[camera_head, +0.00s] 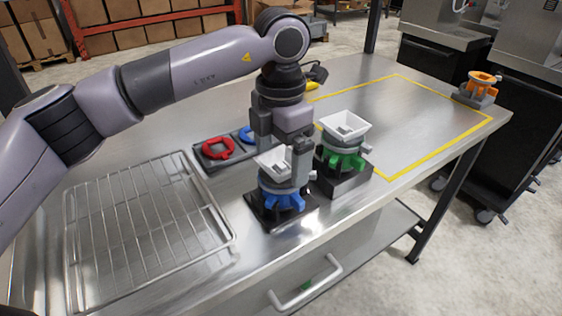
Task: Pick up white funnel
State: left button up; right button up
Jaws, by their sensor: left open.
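A white square funnel (270,162) sits on top of a dispenser with a blue star-shaped base (282,198) on a dark stand. My left gripper (284,158) points down over this funnel with its fingers apart. One finger comes down at the funnel's right side and hides part of it; I cannot tell whether it touches. A second white funnel (344,125) sits upright on the green dispenser (345,158) just to the right, clear of the gripper. My right gripper is not in view.
A wire rack (145,225) lies on the steel table at left. A red ring (218,148) and a blue ring (247,133) lie in a dark tray behind the gripper. An orange dispenser (481,82) stands at the far right corner. The yellow-taped area (405,115) is mostly clear.

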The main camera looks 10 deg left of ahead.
pick_arm(q)
jog(key=c, duration=1.1)
